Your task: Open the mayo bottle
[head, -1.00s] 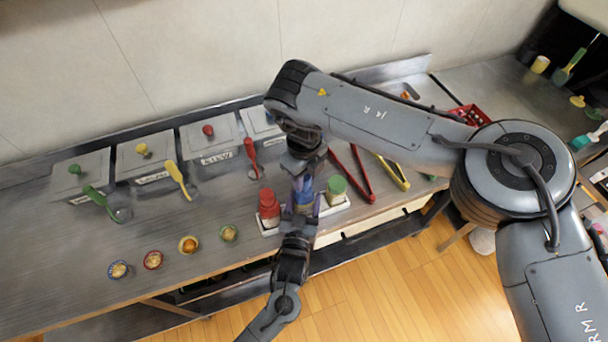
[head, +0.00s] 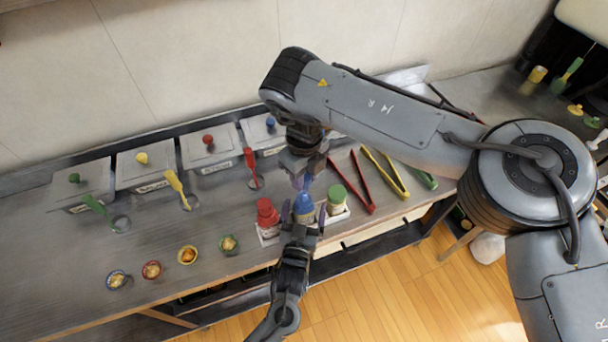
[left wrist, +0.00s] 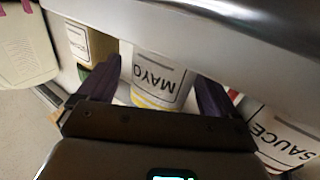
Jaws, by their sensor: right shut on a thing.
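The mayo bottle (left wrist: 160,82) stands upright, its blue cap (head: 304,204) showing in the head view between a red-capped and a green-capped bottle. My right gripper (head: 303,184) comes down from above and is shut on the blue cap; its fingertips are partly hard to make out. My left gripper (head: 303,236) reaches in from the front at bottle height. In the left wrist view its two dark fingers (left wrist: 160,85) stand either side of the MAYO label, with a narrow gap beside the bottle, so it looks open around it. The bottle's lower body is hidden in the head view.
The red-capped bottle (head: 267,214) and green-capped bottle (head: 337,198) stand close on either side. Red tongs (head: 362,184) and yellow tongs (head: 386,174) lie to the right. Lidded containers (head: 146,165) line the back, and several small bowls (head: 188,255) sit front left.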

